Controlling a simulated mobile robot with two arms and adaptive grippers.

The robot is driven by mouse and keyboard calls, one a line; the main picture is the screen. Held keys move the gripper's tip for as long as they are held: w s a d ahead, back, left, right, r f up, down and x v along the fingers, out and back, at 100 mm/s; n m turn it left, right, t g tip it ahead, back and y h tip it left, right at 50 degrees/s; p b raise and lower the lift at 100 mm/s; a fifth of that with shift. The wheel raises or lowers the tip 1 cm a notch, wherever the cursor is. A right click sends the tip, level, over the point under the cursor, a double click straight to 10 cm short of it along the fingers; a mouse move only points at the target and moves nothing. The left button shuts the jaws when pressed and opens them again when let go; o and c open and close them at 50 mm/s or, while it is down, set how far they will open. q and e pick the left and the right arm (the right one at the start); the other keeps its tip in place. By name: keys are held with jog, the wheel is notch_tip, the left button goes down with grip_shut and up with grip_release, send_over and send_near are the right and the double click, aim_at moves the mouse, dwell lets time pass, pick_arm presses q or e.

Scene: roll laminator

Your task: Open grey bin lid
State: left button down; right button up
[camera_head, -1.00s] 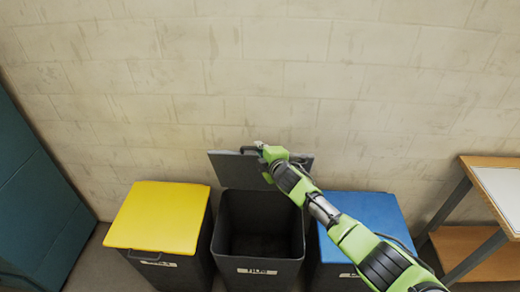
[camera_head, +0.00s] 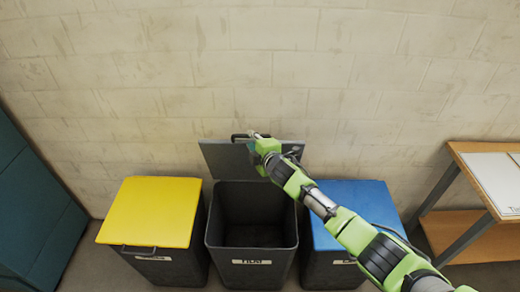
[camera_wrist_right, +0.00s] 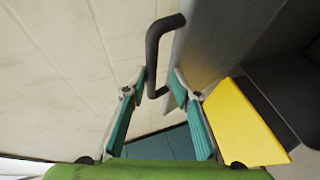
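The grey bin (camera_head: 252,266) stands in the middle of three bins, and its dark inside shows from above. Its grey lid (camera_head: 224,162) stands raised at the back, near the wall. The lid's black handle (camera_head: 240,136) shows at its top edge. My right gripper (camera_head: 256,140) is at the lid's top edge beside the handle. In the right wrist view, its two teal fingers (camera_wrist_right: 157,88) are spread apart. The handle (camera_wrist_right: 153,52) reaches between the fingertips there, with gaps visible, not clamped. My left gripper is not in view.
A yellow-lidded bin (camera_head: 152,212) stands to the left and a blue-lidded bin (camera_head: 365,205) to the right, partly behind my right arm. A wooden table (camera_head: 470,160) is at the far right, a teal cabinet (camera_head: 35,205) at the far left. A block wall (camera_head: 250,70) rises behind.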

jog(key=v, duration=1.1)
jog(key=shift+a, duration=0.1)
